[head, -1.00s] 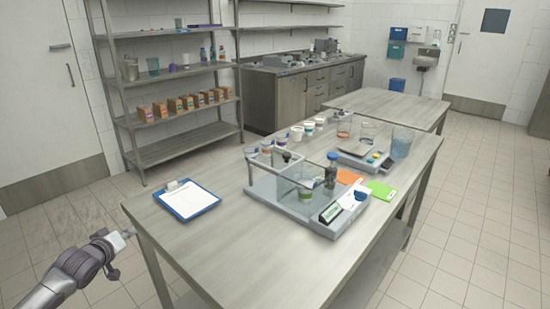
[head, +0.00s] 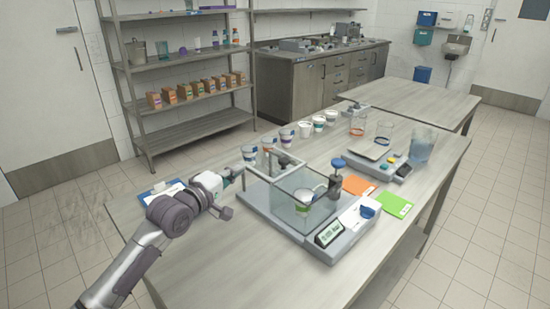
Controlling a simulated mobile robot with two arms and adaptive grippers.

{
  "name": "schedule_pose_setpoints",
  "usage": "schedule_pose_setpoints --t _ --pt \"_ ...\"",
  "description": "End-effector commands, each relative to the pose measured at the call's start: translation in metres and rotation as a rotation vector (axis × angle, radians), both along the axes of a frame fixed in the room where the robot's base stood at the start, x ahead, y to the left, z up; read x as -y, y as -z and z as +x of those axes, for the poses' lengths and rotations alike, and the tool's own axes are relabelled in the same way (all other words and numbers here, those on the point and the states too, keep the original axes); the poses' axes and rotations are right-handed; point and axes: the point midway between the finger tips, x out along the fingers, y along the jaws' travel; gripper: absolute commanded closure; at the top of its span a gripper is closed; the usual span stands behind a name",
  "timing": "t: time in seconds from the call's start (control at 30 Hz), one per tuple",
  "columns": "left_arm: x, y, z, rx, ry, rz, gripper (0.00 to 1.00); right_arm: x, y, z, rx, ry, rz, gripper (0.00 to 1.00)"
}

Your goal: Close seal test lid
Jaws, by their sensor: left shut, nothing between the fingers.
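The seal tester (head: 330,256) is a grey base with a clear chamber (head: 290,205) on the near table. A cup (head: 302,203) stands inside the chamber. The lid (head: 262,162), with a pale grey frame, appears raised at the chamber's back left side, so it looks open. My left gripper (head: 238,173) is shut and empty, just left of the lid frame; whether it touches the frame is unclear. My left arm hides part of the blue clipboard (head: 165,187). My right gripper is not in view.
A blue-knobbed post (head: 338,172) rises at the chamber's right. Orange (head: 357,185) and green (head: 393,204) cards lie to the right, before a scale (head: 372,150) and a bluish container (head: 422,147). Several white cups (head: 287,137) line the back edge. The near-left tabletop is clear.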

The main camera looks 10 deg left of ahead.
Motion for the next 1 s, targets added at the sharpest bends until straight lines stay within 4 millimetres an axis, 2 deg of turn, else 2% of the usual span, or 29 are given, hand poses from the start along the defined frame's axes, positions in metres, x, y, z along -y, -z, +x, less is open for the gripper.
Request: schedule_pose_setpoints --t 0.3,0.5,0.6,0.7,1.0 --pt "0.020 0.001 0.056 0.000 -0.001 0.001 1.00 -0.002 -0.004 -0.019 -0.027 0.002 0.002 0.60" --pt "0.033 0.003 0.090 0.001 -0.002 0.004 1.00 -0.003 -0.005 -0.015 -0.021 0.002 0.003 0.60" --pt "0.052 0.006 0.086 -0.002 0.003 0.001 1.00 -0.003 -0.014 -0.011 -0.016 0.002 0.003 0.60" --pt "0.062 0.009 0.084 -0.002 0.001 0.001 1.00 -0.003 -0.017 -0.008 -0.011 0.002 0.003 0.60" --pt "0.071 0.012 0.083 0.000 -0.002 0.003 1.00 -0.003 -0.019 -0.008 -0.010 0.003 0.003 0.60"
